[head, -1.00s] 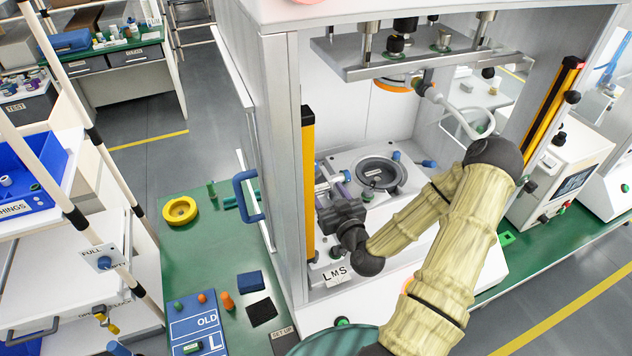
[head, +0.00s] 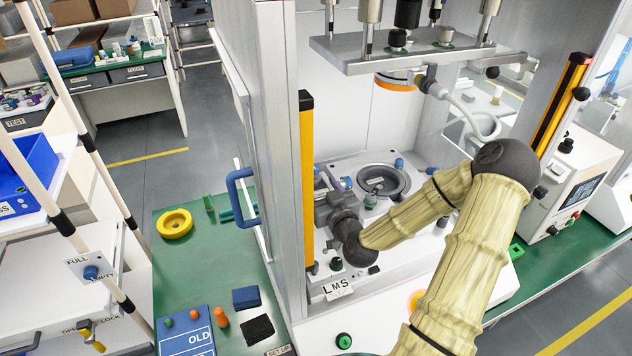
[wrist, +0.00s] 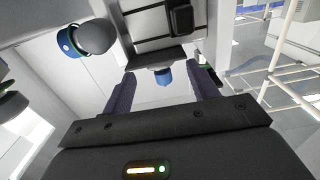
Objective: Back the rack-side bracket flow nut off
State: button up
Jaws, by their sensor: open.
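A blue flow nut (wrist: 163,76) on a dark bracket shows in the wrist view, in line with the gap between my fingers. My gripper (wrist: 163,88) is open, with one purple finger on each side of the nut. Whether the fingers touch it, or how deep it sits between them, I cannot tell. In the head view my gripper (head: 333,190) is inside the press at the left of the fixture, beside the yellow guard strip. A blue nut (head: 347,182) shows just right of it. My wrist partly hides the bracket there.
A second blue knob (wrist: 66,43) on a rounded grey body is at upper left in the wrist view. A round fixture (head: 383,181) has other blue knobs (head: 399,164) near it. The yellow strip (head: 306,185) and press plate (head: 405,56) bound the space.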

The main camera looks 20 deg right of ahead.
aim_at(320, 180)
jog(key=shift+w+p, duration=0.4)
jog(key=shift+w, duration=1.4)
jog(key=c, duration=1)
jog(key=shift+n+y+b, duration=0.4)
jog(key=shift+n+y, duration=0.1)
jog(key=shift+y, duration=0.3)
jog(key=shift+d+n+g+y+b, duration=0.15)
jog(key=shift+n+y+b, duration=0.1)
jog(key=shift+n+y, duration=0.35)
jog(key=shift+d+n+g+y+b, duration=0.1)
jog(key=shift+n+g+y+b, duration=0.15)
jog(key=shift+y, duration=0.55)
jog(key=shift+d+n+g+y, duration=0.1)
jog(key=shift+n+g+y, duration=0.6)
jog(key=shift+n+y, duration=1.05)
jog(key=shift+g+y+p, duration=0.3)
jog(key=shift+y+p, duration=0.1)
jog(key=shift+y, duration=0.45)
